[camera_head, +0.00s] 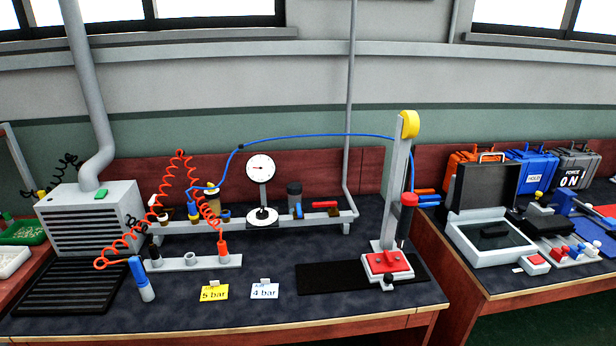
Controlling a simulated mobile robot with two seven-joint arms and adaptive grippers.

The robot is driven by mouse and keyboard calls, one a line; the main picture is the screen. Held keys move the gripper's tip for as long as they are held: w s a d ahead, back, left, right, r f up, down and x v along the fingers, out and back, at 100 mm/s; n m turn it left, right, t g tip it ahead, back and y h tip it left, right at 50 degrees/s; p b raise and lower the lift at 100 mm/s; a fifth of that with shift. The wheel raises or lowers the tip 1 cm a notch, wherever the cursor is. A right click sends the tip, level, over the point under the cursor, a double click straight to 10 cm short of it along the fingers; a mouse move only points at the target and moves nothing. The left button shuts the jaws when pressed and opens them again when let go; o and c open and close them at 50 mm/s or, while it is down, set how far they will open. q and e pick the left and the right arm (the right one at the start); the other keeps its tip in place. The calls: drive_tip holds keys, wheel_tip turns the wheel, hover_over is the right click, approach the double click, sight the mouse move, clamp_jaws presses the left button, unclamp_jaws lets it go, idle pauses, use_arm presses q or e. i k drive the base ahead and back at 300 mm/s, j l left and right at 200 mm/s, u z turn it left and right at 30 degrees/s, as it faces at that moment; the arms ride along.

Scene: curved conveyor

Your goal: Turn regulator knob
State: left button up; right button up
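A pneumatic air unit on a grey rail (325,222) stands at the back of the dark bench. It carries a round white gauge (260,168) on a stand. Left of the gauge is a small yellow-topped part (211,189), which looks like the regulator knob, though it is too small to be sure. Right of the gauge is a dark cylinder (294,189) with a blue lever below it, then a red handle (325,205). A yellow "5 bar" card (214,293) and a white "4 bar" card (264,290) stand at the front. Neither of my grippers shows.
A red coiled hose (181,180) hangs left of the gauge, and a blue hose (300,136) arches to a press (388,262) at right. A blue-and-white tool (141,279) stands front left. Bench surface (330,310) near the front edge is clear.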

sight(262, 214)
drive_tip(key=i+l, duration=0.85)
drive_tip(key=i+l+u, duration=0.05)
